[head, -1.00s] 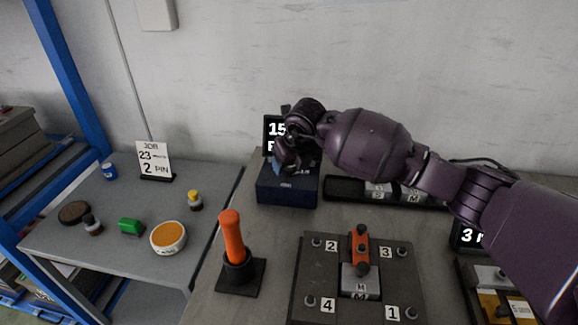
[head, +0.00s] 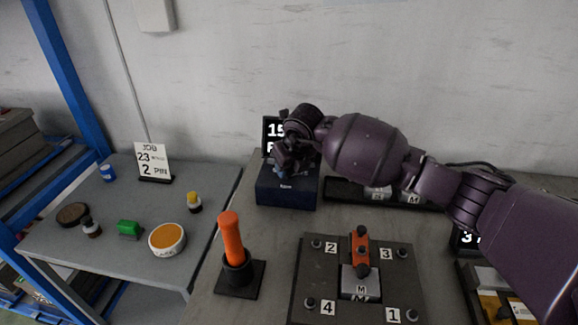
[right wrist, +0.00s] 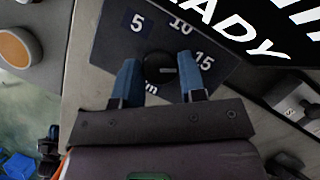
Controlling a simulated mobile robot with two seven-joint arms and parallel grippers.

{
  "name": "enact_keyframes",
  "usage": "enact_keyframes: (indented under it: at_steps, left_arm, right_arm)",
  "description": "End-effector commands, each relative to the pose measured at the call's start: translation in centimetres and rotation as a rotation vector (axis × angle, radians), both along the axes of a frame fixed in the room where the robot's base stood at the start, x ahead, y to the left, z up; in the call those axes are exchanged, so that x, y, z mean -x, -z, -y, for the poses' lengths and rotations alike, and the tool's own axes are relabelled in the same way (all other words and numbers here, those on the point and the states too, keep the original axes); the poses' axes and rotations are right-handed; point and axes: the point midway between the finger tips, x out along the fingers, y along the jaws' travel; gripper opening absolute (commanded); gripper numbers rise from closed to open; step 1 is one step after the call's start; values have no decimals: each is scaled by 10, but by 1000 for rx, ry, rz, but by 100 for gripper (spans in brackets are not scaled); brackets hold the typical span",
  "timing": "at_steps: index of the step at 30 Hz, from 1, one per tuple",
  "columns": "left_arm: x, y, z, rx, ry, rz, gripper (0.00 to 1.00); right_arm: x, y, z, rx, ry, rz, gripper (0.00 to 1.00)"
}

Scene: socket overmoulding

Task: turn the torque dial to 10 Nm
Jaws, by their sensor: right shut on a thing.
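My right gripper (right wrist: 161,80) is shut on the dial, one blue finger on each side. In the head view my right gripper (head: 290,165) hides the dial. My left gripper is out of view.
An orange-handled tool (head: 232,240) stands upright in a black holder in front of the box. A plate with numbered bolts (head: 318,270) lies to its right. A dark tray (head: 345,190) is right of the box, below my right arm. A grey side table (head: 130,255) is at left.

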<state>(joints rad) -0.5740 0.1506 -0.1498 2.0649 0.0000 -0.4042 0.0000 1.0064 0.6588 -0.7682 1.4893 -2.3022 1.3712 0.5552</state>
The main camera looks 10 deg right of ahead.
Motion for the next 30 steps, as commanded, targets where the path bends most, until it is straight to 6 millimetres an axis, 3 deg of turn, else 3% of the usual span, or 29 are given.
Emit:
enact_keyframes:
  at_steps: [11,30]
  left_arm:
    - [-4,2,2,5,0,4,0]
    - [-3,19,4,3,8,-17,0]
  right_arm:
    - [-1,0,2,0,-168,0,14]
    - [-3,3,3,-2,-750,-2,14]
